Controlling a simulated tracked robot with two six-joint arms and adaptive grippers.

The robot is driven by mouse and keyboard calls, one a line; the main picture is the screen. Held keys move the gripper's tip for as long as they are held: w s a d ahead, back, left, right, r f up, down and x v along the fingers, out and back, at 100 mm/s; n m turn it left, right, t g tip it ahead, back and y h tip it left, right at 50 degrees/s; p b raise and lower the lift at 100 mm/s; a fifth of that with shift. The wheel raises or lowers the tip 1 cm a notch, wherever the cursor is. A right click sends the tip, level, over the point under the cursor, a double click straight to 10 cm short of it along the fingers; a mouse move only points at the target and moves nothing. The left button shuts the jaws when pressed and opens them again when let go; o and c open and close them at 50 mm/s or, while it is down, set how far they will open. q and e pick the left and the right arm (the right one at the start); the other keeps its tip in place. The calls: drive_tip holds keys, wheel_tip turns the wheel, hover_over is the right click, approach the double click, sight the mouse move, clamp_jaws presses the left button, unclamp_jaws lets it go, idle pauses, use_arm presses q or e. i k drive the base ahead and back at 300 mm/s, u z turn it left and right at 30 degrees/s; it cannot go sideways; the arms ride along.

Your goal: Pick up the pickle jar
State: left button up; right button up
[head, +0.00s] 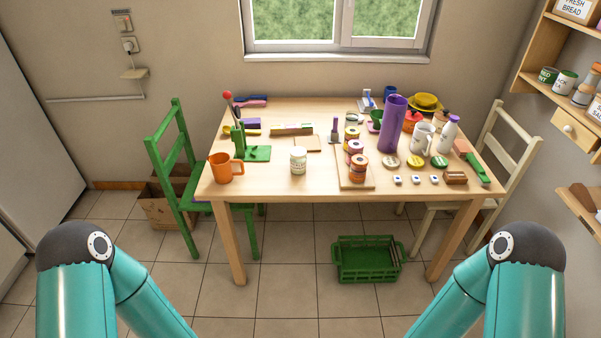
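A small pale jar (298,161) with a white lid and a printed label stands upright near the front edge of the wooden table (265,188), left of its middle. It is the most jar-like thing I see, but its label is too small to read, so I cannot tell for sure that it holds pickles. Nothing touches it. Only bent teal links of my two arms show at the bottom left and bottom right, well in front of the table. Both grippers are out of the picture.
An orange mug (224,169) stands left of the jar. A green chair (171,150) and a cream chair (515,150) flank the table. A green crate (367,262) lies below.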

sight(298, 167)
drive_tip(key=u, duration=0.3)
drive_tip(key=i, duration=0.55)
drive_tip(key=u, duration=0.55)
drive_tip(key=i, duration=0.7)
drive_tip(key=z, duration=0.15)
